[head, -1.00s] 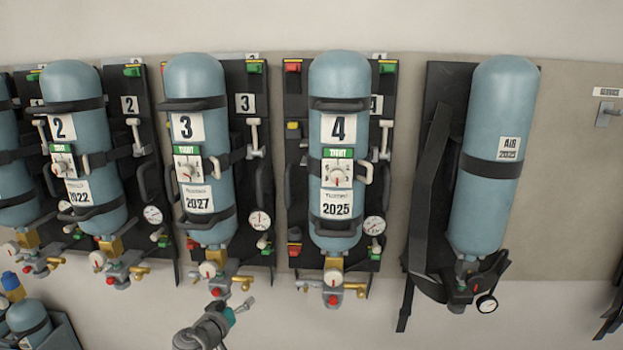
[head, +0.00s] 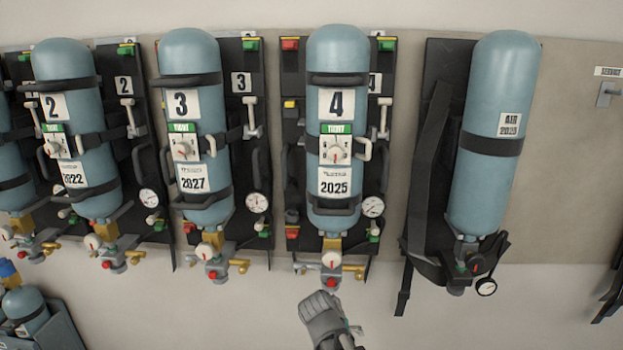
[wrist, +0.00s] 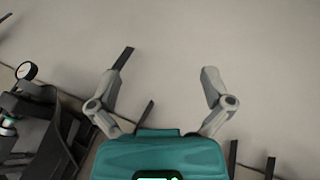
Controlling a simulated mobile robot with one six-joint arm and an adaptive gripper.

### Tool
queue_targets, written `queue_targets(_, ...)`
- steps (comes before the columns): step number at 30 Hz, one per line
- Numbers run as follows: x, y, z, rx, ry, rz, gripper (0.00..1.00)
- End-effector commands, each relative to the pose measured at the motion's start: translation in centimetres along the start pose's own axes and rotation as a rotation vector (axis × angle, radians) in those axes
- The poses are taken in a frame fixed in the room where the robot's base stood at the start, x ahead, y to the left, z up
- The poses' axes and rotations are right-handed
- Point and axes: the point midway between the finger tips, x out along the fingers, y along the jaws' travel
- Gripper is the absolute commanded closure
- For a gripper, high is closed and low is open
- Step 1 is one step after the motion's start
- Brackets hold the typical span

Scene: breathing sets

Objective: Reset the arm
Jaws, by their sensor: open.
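My gripper (wrist: 168,72) is open and empty in the wrist view. Its two grey fingers stand apart, with bare pale wall or floor beyond them. In the head view, part of my arm shows at the bottom, below set 4; the fingertips cannot be made out there. Breathing set 4 (head: 337,100) hangs upright on its black backplate, marked 2025. Set 3 (head: 190,120), marked 2027, and set 2 (head: 70,125), marked 2022, hang to its left.
The beige wall panel (head: 565,160) carries the sets. A small hook (head: 605,95) sits at the far right. More blue cylinders (head: 25,308) stand in a holder at the lower left.

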Motion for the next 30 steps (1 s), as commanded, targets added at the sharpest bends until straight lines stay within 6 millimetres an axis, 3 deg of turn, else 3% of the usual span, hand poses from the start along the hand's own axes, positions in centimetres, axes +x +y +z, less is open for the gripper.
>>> queue_targets(6,2.8,3.0,3.3,-0.019,-0.162,-0.114,0.0)
queue_targets(15,4.7,5.7,7.0,-0.053,-0.314,-0.312,0.0)
queue_targets(21,5.0,6.4,8.2,-0.069,-0.352,-0.399,0.0)
queue_targets(30,5.0,6.6,8.4,-0.073,-0.36,-0.42,0.0)
